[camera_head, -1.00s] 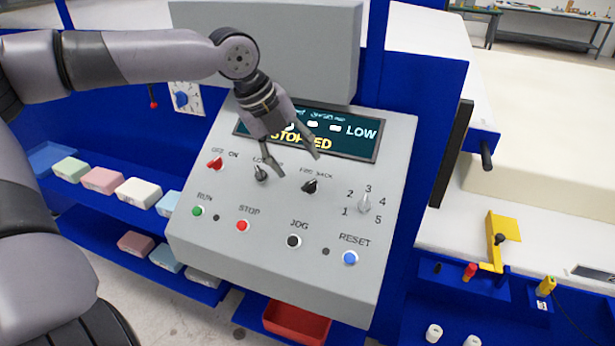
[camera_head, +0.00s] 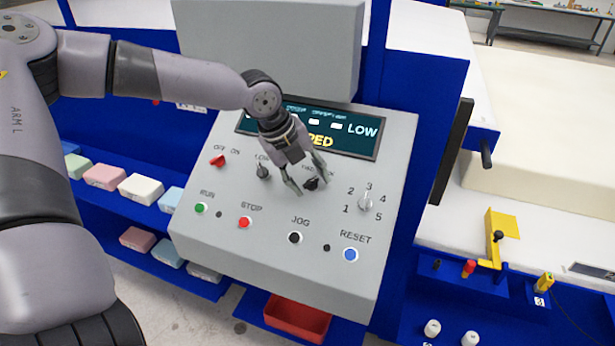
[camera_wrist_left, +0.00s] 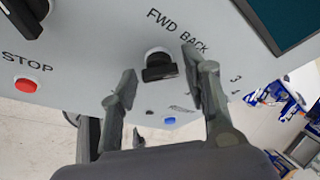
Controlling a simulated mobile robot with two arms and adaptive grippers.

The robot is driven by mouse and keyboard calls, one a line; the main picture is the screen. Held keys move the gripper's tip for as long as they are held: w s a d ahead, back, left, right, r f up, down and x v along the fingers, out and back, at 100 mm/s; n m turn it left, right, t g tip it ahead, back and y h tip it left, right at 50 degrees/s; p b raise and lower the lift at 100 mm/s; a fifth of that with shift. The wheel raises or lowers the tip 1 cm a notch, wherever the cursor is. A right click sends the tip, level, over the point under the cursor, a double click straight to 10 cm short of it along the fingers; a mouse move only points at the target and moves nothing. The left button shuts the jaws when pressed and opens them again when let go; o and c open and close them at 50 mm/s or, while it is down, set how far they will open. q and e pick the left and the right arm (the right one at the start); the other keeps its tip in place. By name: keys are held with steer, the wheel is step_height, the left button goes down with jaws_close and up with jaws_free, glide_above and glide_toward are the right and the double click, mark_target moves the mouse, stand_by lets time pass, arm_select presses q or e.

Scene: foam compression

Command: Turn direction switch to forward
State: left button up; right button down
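The direction switch (camera_head: 311,184) is a black knob on the sloping grey control panel (camera_head: 270,260). In the left wrist view the knob (camera_wrist_left: 159,66) sits under the label FWD BACK. My left gripper (camera_head: 311,185) is open, with its fingers on either side of the knob in the head view. In the left wrist view the left gripper (camera_wrist_left: 158,85) shows its two fingers apart, with the knob between and beyond them. I cannot tell whether a finger touches it. My right gripper is not in view.
The panel also carries a red OFF/ON switch (camera_head: 218,160), a LOW selector (camera_head: 263,171), a numbered dial (camera_head: 365,203) and several push buttons. A red bin (camera_head: 297,318) is below.

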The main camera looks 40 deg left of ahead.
arm_select(q)
steer(key=shift+c, duration=1.3)
steer(key=c, duration=0.6)
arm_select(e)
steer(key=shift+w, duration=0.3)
